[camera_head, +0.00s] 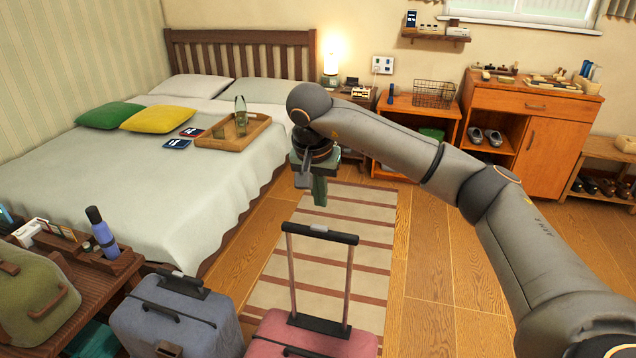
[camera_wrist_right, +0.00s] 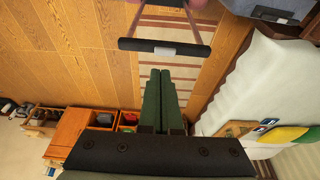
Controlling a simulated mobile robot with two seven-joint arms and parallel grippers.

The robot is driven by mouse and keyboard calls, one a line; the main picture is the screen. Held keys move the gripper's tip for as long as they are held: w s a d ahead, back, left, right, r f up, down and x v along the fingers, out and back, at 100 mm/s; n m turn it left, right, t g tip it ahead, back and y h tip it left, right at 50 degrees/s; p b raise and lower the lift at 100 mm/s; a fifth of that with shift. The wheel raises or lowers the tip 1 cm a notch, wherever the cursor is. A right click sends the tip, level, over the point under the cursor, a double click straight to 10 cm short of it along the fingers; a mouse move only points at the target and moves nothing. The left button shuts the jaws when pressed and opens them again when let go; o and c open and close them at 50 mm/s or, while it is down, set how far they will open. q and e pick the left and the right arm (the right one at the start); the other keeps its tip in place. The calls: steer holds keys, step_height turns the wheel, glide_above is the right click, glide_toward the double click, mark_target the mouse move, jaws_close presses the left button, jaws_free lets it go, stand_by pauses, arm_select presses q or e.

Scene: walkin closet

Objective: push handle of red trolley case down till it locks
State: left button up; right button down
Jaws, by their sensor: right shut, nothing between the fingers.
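The red trolley case (camera_head: 300,340) stands upright at the bottom of the head view. Its two pinkish rods are extended upward and end in a black handle bar (camera_head: 320,233). My right gripper (camera_head: 320,200) is shut and empty, pointing down, above and apart from the handle bar in the head view. In the right wrist view the shut green fingers (camera_wrist_right: 160,80) point toward the handle bar (camera_wrist_right: 165,48), which has a grey button in its middle. A gap shows between the fingertips and the bar. My left gripper is not in view.
A blue-grey suitcase (camera_head: 175,320) with its handle low stands left of the red case. A bench with a green bag (camera_head: 35,300) and a bottle is at the far left. The bed (camera_head: 130,170) lies behind. A striped rug (camera_head: 370,250) and bare floor are clear.

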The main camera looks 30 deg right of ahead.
mark_target(322, 230)
steer(key=x, duration=0.4)
steer(key=a+x, duration=0.1)
steer(key=x, duration=0.2)
steer(key=shift+s+f, duration=0.2)
steer(key=shift+s, duration=0.15)
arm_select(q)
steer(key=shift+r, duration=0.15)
arm_select(e)
steer(key=shift+f, duration=0.1)
